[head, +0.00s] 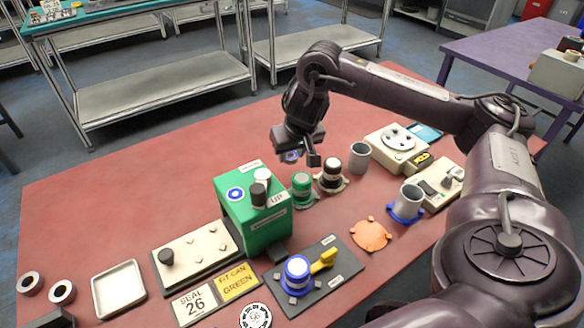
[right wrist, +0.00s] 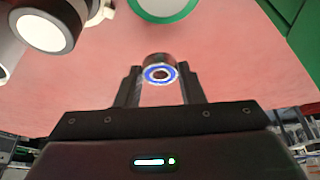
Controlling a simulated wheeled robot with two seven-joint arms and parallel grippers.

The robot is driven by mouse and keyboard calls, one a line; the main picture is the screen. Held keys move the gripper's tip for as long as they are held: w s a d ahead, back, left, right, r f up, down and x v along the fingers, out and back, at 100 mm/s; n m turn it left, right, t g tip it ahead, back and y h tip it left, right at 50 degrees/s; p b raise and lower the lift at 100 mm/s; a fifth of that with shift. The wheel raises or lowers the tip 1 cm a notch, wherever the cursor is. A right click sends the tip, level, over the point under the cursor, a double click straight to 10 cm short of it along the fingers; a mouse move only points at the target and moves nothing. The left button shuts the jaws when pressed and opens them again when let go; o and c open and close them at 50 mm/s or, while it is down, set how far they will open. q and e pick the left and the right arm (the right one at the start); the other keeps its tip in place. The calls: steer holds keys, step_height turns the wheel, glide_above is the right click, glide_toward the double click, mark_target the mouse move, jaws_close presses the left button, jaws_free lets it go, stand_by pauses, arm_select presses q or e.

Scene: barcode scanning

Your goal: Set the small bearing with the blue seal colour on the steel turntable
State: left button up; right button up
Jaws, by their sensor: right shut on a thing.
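My right gripper (head: 293,153) is shut on a small bearing (right wrist: 160,73) with a shiny metal rim and a blue seal ring. It holds the bearing between its fingertips above the red table, behind the green box. In the head view the bearing (head: 291,157) is partly hidden by the gripper. A round pale disc with dark holes (head: 398,138) sits on a cream base at the back right, apart from the gripper; I cannot tell surely whether it is the steel turntable. My left gripper is not in view.
A green box (head: 252,222), a green-ringed cup (head: 302,188) and a dark, white-topped cylinder (head: 331,173) stand near the gripper. Grey cups (head: 359,156) stand to the right. A blue round fixture with a yellow lever (head: 298,272) is in front. A tray (head: 118,288) lies left.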

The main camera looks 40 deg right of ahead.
mark_target(293, 161)
steer(key=shift+s+f+b, duration=0.1)
steer(key=shift+f+b, duration=0.45)
steer(key=shift+f, duration=0.15)
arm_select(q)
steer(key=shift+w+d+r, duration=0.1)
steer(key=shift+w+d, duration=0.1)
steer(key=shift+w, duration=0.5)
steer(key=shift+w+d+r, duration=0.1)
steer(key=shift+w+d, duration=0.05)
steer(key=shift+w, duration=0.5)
arm_select(e)
steer(key=shift+f, duration=1.2)
steer(key=shift+f, duration=0.15)
steer(key=o, duration=0.9)
steer(key=shift+o, duration=0.5)
